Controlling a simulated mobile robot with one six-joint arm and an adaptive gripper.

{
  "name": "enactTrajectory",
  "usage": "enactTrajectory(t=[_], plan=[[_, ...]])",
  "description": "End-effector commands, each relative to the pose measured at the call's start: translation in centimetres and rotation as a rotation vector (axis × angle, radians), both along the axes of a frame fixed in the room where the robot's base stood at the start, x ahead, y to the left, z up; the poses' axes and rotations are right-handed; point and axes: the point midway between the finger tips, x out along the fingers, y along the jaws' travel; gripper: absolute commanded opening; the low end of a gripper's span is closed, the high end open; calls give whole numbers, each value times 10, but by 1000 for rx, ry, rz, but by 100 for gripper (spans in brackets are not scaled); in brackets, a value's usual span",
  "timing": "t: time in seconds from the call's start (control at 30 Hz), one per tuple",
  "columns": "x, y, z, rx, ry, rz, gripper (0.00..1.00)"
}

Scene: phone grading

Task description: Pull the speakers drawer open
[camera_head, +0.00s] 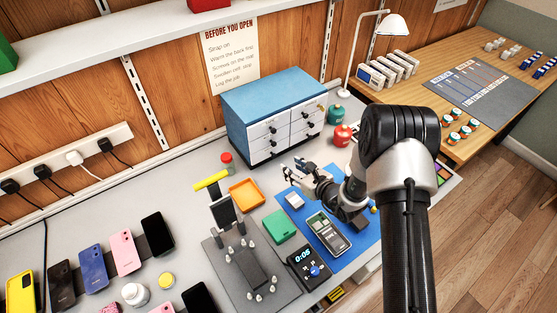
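A blue cabinet (272,93) with white drawer fronts stands at the back of the bench, against the wooden wall. Its drawers have dark knobs, and all of them look shut. The labels on the fronts are too small to read, so I cannot tell which is the speakers drawer. My gripper (289,168) is in front of the cabinet and below its drawer fronts in the picture. Its fingers look apart, with nothing seen between them. It appears clear of the knobs.
A blue mat (352,258) with an opened phone (328,232) lies below my arm. An orange tray (246,194), a green box (280,227) and a red-capped jar (227,161) are left of my gripper. Red (342,135) and green (335,114) canisters stand right of the cabinet.

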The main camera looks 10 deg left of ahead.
Motion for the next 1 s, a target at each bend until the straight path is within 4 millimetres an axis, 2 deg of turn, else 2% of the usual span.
enactTrajectory(t=[0.2,0.5,0.93,1.0], plan=[[30,35,-22,0,-1,3,37],[59,66,-38,-1,-1,2,37],[65,73,-41,-1,0,0,37],[65,73,-40,-1,0,0,32]])
